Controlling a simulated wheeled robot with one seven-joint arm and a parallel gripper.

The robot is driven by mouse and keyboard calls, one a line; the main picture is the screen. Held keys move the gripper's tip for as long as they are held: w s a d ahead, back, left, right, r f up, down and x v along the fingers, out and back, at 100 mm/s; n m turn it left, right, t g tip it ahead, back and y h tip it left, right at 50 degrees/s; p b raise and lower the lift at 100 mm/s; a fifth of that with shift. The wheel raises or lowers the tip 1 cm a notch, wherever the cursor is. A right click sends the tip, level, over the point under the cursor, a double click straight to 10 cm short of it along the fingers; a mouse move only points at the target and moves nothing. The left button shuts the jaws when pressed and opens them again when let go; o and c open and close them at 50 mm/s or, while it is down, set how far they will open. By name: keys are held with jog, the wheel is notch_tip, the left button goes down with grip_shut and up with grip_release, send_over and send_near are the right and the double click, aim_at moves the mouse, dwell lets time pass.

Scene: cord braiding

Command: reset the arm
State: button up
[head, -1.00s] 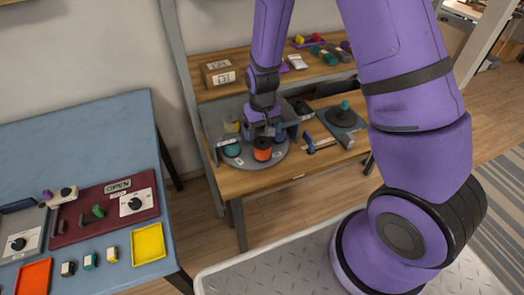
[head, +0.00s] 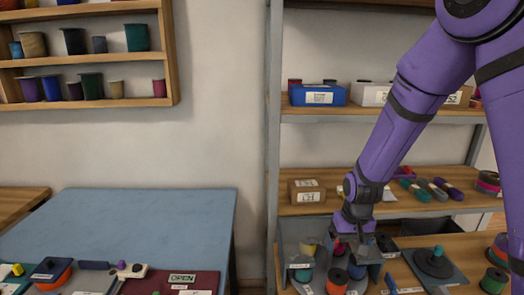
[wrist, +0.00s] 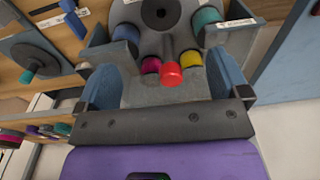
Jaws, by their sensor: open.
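My gripper (head: 355,258) is at the lower end of my purple arm, over the grey spool stand on the shelf unit. In the wrist view its two blue-grey fingers (wrist: 165,78) are spread apart, and nothing is seen held between them. A red-topped peg (wrist: 171,75) shows between the fingers, with a yellow spool (wrist: 191,66) and a pinkish-red spool (wrist: 151,66) beyond. Whether the fingers touch the stand cannot be told. An orange spool (head: 337,280) and a teal spool (head: 303,275) sit close by in the head view.
A black disc with a teal knob (head: 437,262) stands right of my gripper. A cardboard box (head: 307,191) and a blue box (head: 319,95) are on shelves above. The blue table (head: 140,225) is at left, its back part clear. A grey shelf post (head: 272,150) stands between.

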jog(key=s+d+r+t, duration=0.15)
jog(key=s+r, duration=0.25)
jog(key=r, duration=0.6)
jog(key=s+d+r+t, duration=0.15)
jog(key=s+r, duration=0.35)
jog(key=r, duration=0.5)
jog(key=s+d+r, duration=0.1)
jog(key=s+r, duration=0.3)
jog(key=s, duration=0.3)
jog(key=s+d+r+t, duration=0.1)
jog(key=s+d+r, duration=0.1)
jog(key=s+r, duration=0.2)
jog(key=s, duration=0.3)
jog(key=shift+s+d+r+t, duration=0.15)
jog(key=shift+s+r+t, duration=0.15)
jog(key=shift+s+r, duration=0.1)
jog(key=shift+w, duration=0.1)
